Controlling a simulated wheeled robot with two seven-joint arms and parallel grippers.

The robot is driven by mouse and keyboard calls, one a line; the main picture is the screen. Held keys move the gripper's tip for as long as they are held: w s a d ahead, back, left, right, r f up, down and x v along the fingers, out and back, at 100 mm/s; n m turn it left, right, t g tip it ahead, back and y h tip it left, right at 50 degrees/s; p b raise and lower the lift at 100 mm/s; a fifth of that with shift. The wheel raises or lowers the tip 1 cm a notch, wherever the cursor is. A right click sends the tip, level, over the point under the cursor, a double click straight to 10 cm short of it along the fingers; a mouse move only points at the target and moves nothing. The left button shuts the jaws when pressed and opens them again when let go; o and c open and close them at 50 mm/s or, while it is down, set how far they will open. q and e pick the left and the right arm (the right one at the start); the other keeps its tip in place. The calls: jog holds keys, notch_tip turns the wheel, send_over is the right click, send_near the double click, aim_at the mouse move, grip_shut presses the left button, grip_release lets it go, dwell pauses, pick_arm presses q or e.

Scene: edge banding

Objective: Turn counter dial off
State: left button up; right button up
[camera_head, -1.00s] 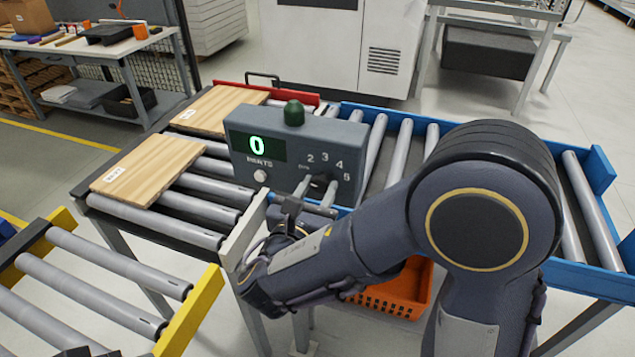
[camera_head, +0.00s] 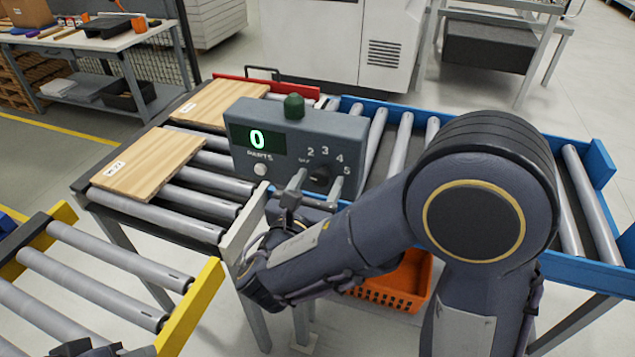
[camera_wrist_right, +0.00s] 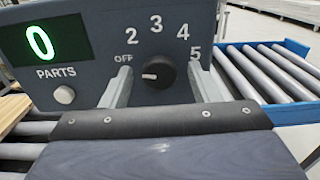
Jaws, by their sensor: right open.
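The grey counter box (camera_head: 255,110) stands on the roller conveyor with a green button on top. Its green display (camera_head: 257,139) reads 0. The round black dial (camera_wrist_right: 155,74) is on its front, among the marks OFF, 2, 3, 4 and 5. The dial's white pointer line points left, toward the OFF side. My right gripper (camera_head: 317,184) is in front of the box; it also shows in the right wrist view (camera_wrist_right: 160,85). It is open, with one finger left and one right of the dial, apart from it. A dark piece at the bottom left edge may be my left arm; its fingers are hidden.
Wooden boards (camera_head: 150,163) lie on the rollers left of the box. A white round button (camera_wrist_right: 64,95) is left of the dial. An orange crate (camera_head: 395,285) sits below the conveyor. The blue-railed rollers (camera_head: 575,200) at right are empty.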

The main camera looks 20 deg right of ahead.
jog(key=b+v, duration=0.1)
jog(key=v, duration=0.6)
jog(key=shift+s+a+b, duration=0.2)
jog(key=shift+s+b, duration=0.05)
jog(key=shift+b, duration=0.05)
jog(key=s+d+f+m+g+y, duration=0.2)
jog(key=s+d+f+m+g, duration=0.2)
jog(key=d+f+m+g, duration=0.25)
jog(key=s+d+f+m+g+y, duration=0.1)
jog(key=s+d+f+m+g, duration=0.2)
jog(key=s+d+m+g, duration=0.5)
notch_tip(320, 180, down, 2)
jog(key=s+d+m+y, duration=0.2)
jog(key=s+m+y, duration=0.1)
jog(key=m+y, duration=0.25)
jog(key=a+r+m+t+y, duration=0.1)
jog(key=m, duration=0.2)
jog(key=a+r+m+t+y, duration=0.1)
jog(key=m+t+y, duration=0.1)
jog(key=m, duration=0.2)
jog(key=a+r+m+t+y, duration=0.1)
jog(key=a+m+t+y, duration=0.1)
jog(key=m, duration=0.2)
jog(key=shift+s+a+r, duration=0.1)
jog(key=shift+r, duration=0.05)
